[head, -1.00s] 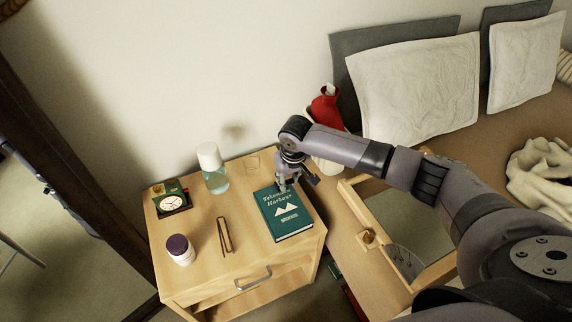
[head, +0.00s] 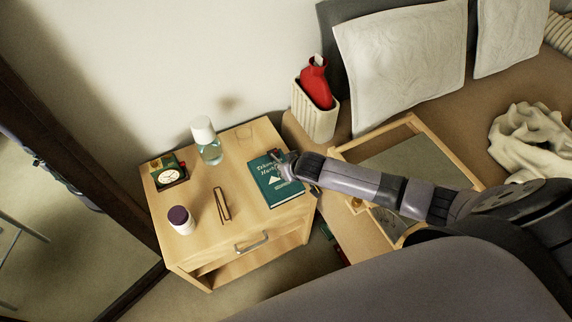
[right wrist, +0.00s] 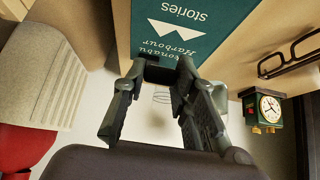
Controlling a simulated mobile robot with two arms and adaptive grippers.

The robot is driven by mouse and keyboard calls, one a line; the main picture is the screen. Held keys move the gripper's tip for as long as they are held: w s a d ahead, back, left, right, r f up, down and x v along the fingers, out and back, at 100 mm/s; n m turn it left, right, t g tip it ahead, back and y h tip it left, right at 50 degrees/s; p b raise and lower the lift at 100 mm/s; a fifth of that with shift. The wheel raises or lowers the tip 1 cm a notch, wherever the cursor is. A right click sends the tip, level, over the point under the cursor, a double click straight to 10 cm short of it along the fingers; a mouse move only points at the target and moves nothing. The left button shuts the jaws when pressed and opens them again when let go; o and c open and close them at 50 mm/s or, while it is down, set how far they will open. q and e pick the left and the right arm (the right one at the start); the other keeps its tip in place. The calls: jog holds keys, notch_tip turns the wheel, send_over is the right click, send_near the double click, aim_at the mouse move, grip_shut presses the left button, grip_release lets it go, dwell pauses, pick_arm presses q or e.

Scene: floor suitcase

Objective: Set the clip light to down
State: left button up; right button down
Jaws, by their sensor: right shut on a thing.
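The teal book (head: 268,190) lies on the wooden nightstand (head: 235,222) near its right side. It also fills the top of the right wrist view (right wrist: 215,20). My right gripper (head: 282,160) is at the book's far edge, low over it. In the right wrist view its fingers (right wrist: 161,74) are closed around a small dark piece at the book's edge, which appears to be the clip light (right wrist: 160,64). Most of that piece is hidden by the fingers, and its tilt cannot be told. My left gripper is not in view.
On the nightstand stand a white-capped bottle (head: 207,145), a clock (head: 169,177), a purple-lidded jar (head: 181,221) and folded glasses (head: 222,204). A ribbed basket (head: 315,118) holding a red bottle (head: 314,88) stands behind right. A wooden tray (head: 410,122) lies on the bed.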

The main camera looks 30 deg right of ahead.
jog(key=c, duration=1.3)
grip_release()
jog(key=v, duration=1.2)
